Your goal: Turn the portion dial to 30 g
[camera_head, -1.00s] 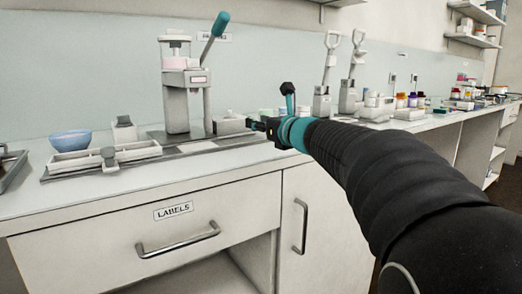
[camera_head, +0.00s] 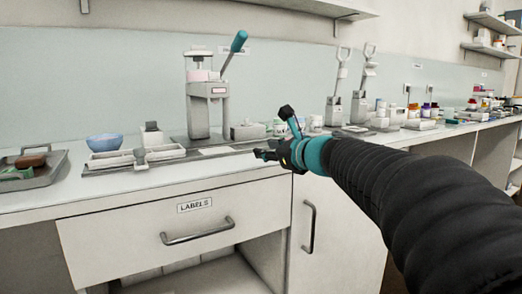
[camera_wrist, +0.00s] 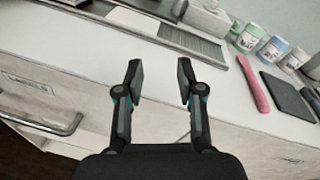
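The grey cream press (camera_head: 207,105) stands upright on the counter with a teal-tipped lever (camera_head: 236,46) raised and leaning right. A small lit display (camera_head: 219,91) is on its head. A light grey box (camera_head: 248,131) stands right of its column; it also shows at the top of the wrist view (camera_wrist: 207,20). I cannot make out a portion dial or its marks clearly in either view. My gripper (camera_head: 262,154) is in front of the press, near the counter's front edge. In the wrist view its fingers (camera_wrist: 159,72) are apart with nothing between them.
A white trough (camera_head: 130,158), a blue bowl (camera_head: 104,142) and a grey tray (camera_head: 32,172) are to the left. Several jars (camera_wrist: 271,50), a pink spatula (camera_wrist: 252,84) and a dark slab (camera_wrist: 289,98) lie right of the box. The LABELS drawer (camera_head: 200,225) is below.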

